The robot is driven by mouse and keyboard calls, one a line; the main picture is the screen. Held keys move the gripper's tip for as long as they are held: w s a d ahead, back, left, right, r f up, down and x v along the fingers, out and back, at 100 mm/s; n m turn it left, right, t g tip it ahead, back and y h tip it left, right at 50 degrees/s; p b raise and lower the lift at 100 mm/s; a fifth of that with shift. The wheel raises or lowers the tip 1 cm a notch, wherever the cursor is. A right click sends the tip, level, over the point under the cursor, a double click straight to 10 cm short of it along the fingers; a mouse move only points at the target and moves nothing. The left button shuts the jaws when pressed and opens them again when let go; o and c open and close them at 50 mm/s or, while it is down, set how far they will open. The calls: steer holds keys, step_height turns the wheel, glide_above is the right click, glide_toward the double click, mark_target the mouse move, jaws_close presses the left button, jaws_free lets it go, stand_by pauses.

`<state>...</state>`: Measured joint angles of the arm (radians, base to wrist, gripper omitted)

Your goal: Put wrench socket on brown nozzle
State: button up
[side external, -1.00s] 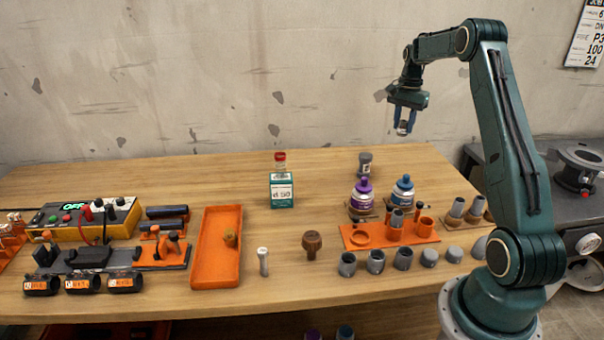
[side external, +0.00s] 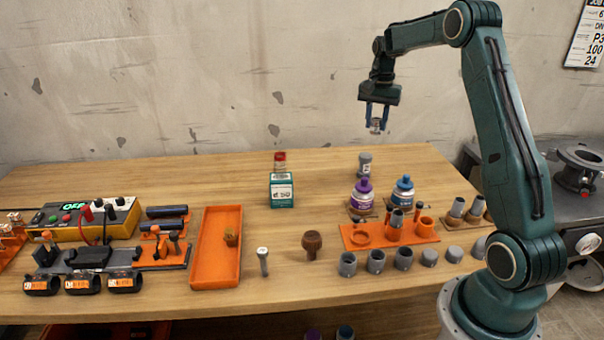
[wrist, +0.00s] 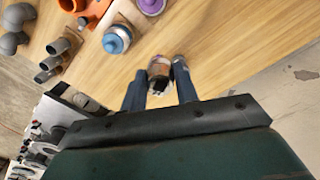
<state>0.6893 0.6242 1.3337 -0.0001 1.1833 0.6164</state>
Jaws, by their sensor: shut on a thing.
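My gripper (side external: 377,120) hangs in the air above the back of the table, pointing down. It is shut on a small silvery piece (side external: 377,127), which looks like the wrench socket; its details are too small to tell. In the wrist view my gripper (wrist: 160,82) has its two blue fingers either side of a small object, partly blurred with what lies behind. The brown nozzle (side external: 312,244) stands upright on the table, well below and to the left of my gripper, apart from it.
A silver pin-like part (side external: 263,262) stands left of the nozzle, beside an orange tray (side external: 206,270). A purple-capped bottle (side external: 361,196), a blue-capped bottle (side external: 403,190) and a grey jar (side external: 365,163) stand below my gripper. Several grey cups line the front right. A green box (side external: 281,190) stands mid-table.

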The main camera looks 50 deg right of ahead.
steer(key=w+a+r+n, duration=0.1)
steer(key=a+r+n, duration=0.15)
steer(key=a, duration=0.65)
steer(key=w+a+r+n, duration=0.15)
steer(key=a+n, duration=0.25)
steer(key=a, duration=0.5)
steer(key=n, duration=0.6)
glide_above(312, 235)
step_height(312, 235, down, 14)
steer(key=shift+f, duration=2.1)
steer(key=shift+f, duration=0.15)
steer(key=o, duration=1)
